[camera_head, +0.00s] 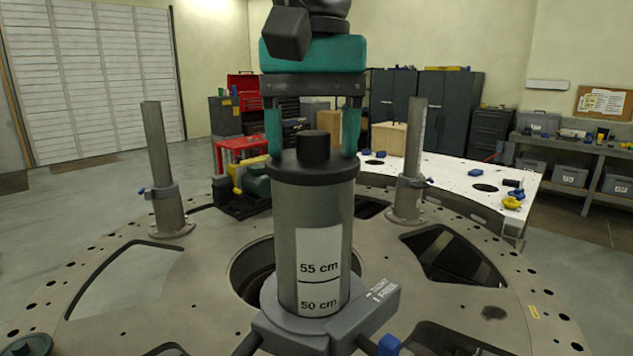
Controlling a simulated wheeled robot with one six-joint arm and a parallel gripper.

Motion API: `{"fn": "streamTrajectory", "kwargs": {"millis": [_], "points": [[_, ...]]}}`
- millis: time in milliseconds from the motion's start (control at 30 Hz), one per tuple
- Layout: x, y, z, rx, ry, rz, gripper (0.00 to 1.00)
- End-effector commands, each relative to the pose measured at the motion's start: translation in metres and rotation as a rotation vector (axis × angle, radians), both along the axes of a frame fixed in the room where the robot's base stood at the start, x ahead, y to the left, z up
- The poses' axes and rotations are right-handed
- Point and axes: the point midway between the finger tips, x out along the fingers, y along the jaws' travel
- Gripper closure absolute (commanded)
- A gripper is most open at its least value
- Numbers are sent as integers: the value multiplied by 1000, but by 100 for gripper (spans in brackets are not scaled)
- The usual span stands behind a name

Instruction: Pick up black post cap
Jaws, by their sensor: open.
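The black post cap (312,170) sits on top of a thick grey post (290,235). The cap has a wide flat rim and a raised round knob in the middle. My gripper (313,145) has two teal fingers pointing down, one on each side of the knob. The fingers are apart and the gripper is open. The fingertips are near the level of the cap's rim. I cannot tell whether they touch it. The post carries a white label with 55 cm and 50 cm marks.
The post stands in a clamp collar (345,325) above a large round metal plate (120,310) with cutouts. Thinner posts stand at left (157,165) and right (414,160). A white table (455,175) with small blue and yellow parts lies behind. A red cart (240,148) stands at the back.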

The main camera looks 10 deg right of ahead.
Motion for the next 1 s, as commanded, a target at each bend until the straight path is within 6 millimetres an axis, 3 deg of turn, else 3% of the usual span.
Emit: {"fn": "streamTrajectory", "kwargs": {"millis": [233, 500, 767, 1000], "points": [[0, 0, 0, 0, 0, 0, 33], [0, 0, 0, 0, 0, 0, 92], [0, 0, 1, 1, -1, 0, 92], [0, 0, 18, 1, -1, 0, 92]]}}
